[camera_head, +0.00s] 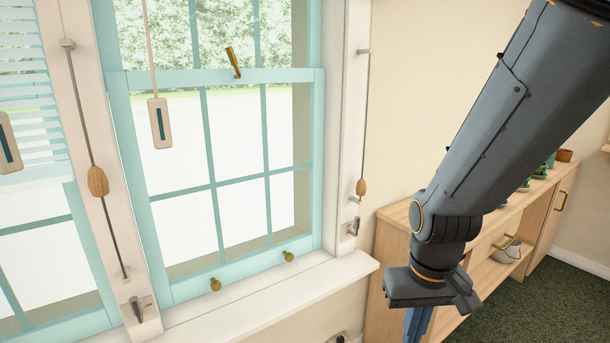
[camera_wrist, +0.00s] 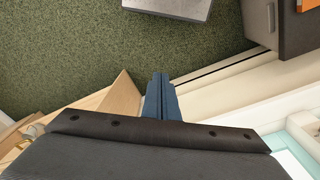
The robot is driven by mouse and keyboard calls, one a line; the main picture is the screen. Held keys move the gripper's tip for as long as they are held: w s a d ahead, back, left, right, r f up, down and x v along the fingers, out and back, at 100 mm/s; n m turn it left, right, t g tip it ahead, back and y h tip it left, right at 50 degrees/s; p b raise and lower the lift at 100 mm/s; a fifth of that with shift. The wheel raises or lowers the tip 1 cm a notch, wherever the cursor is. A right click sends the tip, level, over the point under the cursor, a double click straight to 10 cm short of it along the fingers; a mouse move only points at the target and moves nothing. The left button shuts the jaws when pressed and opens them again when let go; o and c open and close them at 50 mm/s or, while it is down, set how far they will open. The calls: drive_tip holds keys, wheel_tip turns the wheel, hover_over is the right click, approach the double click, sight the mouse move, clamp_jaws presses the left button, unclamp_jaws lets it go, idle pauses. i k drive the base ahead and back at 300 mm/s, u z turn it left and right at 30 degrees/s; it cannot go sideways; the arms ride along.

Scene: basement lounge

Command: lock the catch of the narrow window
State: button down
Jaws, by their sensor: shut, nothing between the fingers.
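The narrow window (camera_head: 206,188) has a pale teal frame and stands left of centre in the head view. Its brass catch (camera_head: 233,62) sits on the meeting rail, with its lever tilted up and to the left. Two brass knobs (camera_head: 215,285) are on the bottom rail. My gripper (camera_head: 416,325) is at the lower right, well below and to the right of the catch, pointing down. Its blue fingers also show in the wrist view (camera_wrist: 161,98), shut and empty. The catch is not identifiable in the wrist view.
A wooden shelf unit (camera_head: 392,228) with pots stands behind my arm at the right. A white sill (camera_head: 270,298) juts out under the window. Cords with a wooden toggle (camera_head: 98,181) and a pale pull (camera_head: 158,123) hang around the window. Green carpet (camera_wrist: 90,50) lies below.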

sight(230, 51)
drive_tip(key=z, duration=1.2)
drive_tip(key=i, duration=1.3)
drive_tip(key=u, duration=3.45)
